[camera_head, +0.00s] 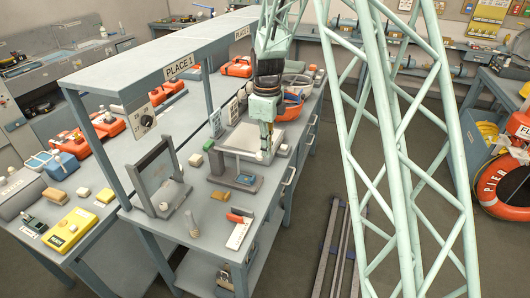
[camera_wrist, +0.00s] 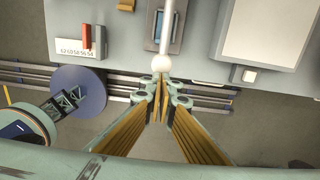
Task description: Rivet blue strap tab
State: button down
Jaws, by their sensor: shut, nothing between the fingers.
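My gripper (camera_wrist: 162,112) is in the middle of the wrist view with its fingers shut together and empty. A white ball knob (camera_wrist: 161,63) on a pale rod (camera_wrist: 166,30) is just beyond the fingertips; I cannot tell whether they touch. Behind the rod is a small dark-framed blue piece (camera_wrist: 158,24) on the bench, perhaps the blue strap tab. In the head view the blue piece (camera_head: 245,180) sits on a dark grey base, and my gripper (camera_head: 265,156) hangs beside it, pointing down. The rivet itself cannot be made out.
A white card (camera_wrist: 75,49) with a red block (camera_wrist: 99,37) lies left on the bench. A pale box (camera_wrist: 268,32) stands right. A grey upright frame (camera_head: 158,172) and a coil spring (camera_head: 191,223) are nearby.

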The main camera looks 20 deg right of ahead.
notch_tip(320, 180, up, 12)
jog(key=s+d, duration=0.2)
jog(key=d, duration=0.1)
jog(key=shift+f+p, duration=0.25)
jog(key=shift+p, duration=0.05)
dwell(0.8)
jog(key=s+a+r+n+t+b, duration=0.1)
jog(key=s+r+n, duration=0.35)
jog(key=s, duration=0.35)
jog(key=s+a+r+n+b, duration=0.2)
jog(key=s+r+n, duration=0.25)
jog(key=s, duration=0.35)
jog(key=s+a+r+n+t+b, duration=0.1)
jog(key=s+r+n, duration=0.3)
jog(key=s+r, duration=0.25)
jog(key=s+a+f+n+t+b, duration=0.1)
jog(key=s+n, duration=0.5)
jog(key=s, duration=0.6)
jog(key=s+f+n+t+b, duration=0.1)
jog(key=s+n, duration=0.5)
jog(key=s, duration=0.7)
jog(key=shift+a+f+b, duration=0.35)
jog(key=shift+f+b, duration=0.25)
